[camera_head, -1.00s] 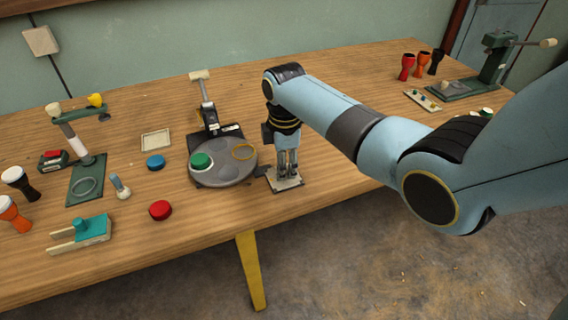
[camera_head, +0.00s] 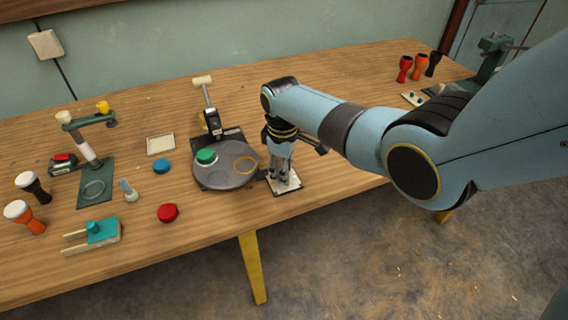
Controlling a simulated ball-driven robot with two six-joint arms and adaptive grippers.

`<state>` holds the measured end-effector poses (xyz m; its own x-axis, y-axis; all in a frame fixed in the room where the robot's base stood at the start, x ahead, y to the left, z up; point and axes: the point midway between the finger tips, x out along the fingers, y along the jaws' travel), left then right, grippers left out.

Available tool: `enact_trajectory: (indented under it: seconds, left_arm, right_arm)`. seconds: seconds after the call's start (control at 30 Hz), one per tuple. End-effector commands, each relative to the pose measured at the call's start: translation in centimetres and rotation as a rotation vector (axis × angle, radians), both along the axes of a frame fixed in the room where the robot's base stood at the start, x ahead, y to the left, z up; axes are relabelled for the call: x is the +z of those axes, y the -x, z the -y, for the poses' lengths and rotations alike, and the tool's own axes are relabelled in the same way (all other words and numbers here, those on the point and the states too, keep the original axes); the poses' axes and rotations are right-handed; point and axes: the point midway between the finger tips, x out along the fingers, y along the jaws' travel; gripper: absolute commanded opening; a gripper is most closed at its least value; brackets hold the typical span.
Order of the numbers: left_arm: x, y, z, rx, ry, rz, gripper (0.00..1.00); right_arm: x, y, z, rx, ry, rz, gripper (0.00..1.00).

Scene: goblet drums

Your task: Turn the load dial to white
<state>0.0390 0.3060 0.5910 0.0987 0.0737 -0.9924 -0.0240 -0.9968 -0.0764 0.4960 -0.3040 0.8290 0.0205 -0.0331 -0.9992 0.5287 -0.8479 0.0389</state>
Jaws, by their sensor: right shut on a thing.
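My right gripper (camera_head: 282,174) points down over a small pale plate (camera_head: 292,188) at the front edge of the bench, right of the grey round table. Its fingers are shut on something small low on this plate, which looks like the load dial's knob. The fingers hide the knob and most of the plate, so its pointer and any white mark cannot be made out. My left gripper is not in view.
A lever press (camera_head: 209,105) stands behind the round table. A blue disc (camera_head: 161,166), a red disc (camera_head: 168,212), a teal-topped fixture (camera_head: 95,233) and a green stand (camera_head: 95,185) are to the left. Goblet drums (camera_head: 404,68) stand at the far right.

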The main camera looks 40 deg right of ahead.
Motion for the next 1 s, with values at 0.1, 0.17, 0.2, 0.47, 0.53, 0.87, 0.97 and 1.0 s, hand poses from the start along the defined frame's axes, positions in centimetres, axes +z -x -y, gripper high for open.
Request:
enact_trajectory:
  seconds: [0.1,0.17,0.2,0.47,0.53,0.87,0.97,1.0]
  left_arm:
    - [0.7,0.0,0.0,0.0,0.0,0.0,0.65]
    - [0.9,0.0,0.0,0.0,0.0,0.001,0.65]
    - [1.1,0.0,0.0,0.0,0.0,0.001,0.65]
    - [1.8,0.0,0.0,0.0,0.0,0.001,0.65]
    - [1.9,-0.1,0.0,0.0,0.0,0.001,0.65]
    - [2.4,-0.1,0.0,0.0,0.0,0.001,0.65]
    - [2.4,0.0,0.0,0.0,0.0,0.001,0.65]
    - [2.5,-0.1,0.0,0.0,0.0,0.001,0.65]
  right_arm:
    - [0.2,0.0,0.0,-0.11,0.0,-0.002,0.0]
    - [0.1,0.1,-0.1,-0.167,0.0,-0.003,0.0]
    - [0.1,0.1,-0.1,-0.204,0.0,-0.004,0.0]
    - [0.1,0.0,-0.1,-0.451,0.0,-0.003,0.0]
    - [0.1,0.0,-0.1,-0.517,0.0,-0.002,0.0]
    - [0.0,0.0,-0.2,-0.784,0.001,-0.003,0.0]
    - [0.0,0.0,-0.2,-0.843,0.0,-0.001,0.0]
    - [0.0,-0.1,-0.2,-0.863,-0.001,-0.001,0.0]
